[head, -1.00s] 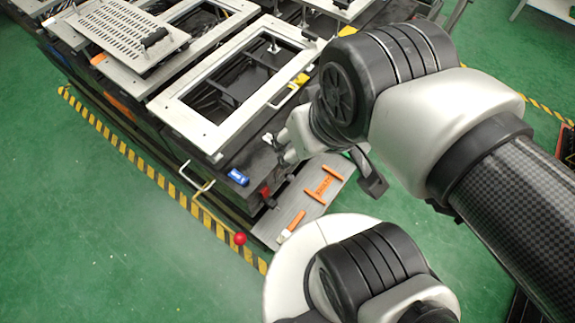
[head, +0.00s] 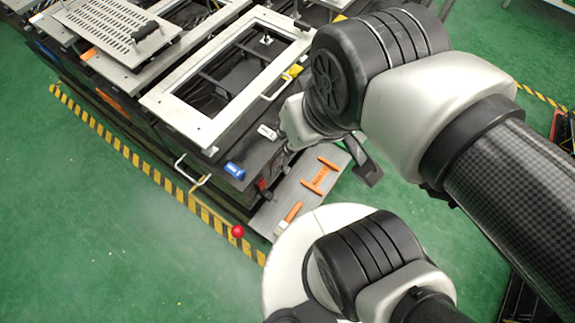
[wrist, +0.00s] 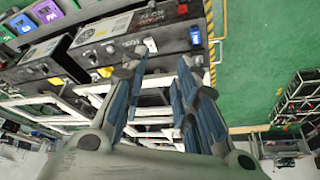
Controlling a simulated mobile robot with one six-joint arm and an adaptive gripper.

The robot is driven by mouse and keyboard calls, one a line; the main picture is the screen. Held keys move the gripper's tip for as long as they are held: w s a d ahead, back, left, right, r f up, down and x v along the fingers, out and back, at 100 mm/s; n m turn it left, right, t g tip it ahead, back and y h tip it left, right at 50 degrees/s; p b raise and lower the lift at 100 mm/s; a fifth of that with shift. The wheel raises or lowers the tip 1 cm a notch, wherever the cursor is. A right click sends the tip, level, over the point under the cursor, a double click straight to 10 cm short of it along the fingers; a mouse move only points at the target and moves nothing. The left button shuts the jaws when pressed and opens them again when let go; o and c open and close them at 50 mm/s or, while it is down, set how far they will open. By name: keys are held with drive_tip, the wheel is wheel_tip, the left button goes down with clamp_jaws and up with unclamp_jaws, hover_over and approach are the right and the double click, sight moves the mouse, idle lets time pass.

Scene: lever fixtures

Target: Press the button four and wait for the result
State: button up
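In the wrist view my gripper (wrist: 162,66) has its two blue-grey fingers spread apart with nothing between them. No number four is readable, so I cannot tell which part is button four. In the head view my arm hides most of the gripper.
The head view shows a metal frame (head: 205,128) on a dark bench, a blue part (head: 235,171), a white part (head: 267,132), a red ball (head: 238,231) and an orange handle (head: 321,175). Purple (wrist: 44,49) and blue (wrist: 20,23) modules show in the wrist view. Green floor is clear at left.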

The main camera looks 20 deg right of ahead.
clamp_jaws()
idle(1.3)
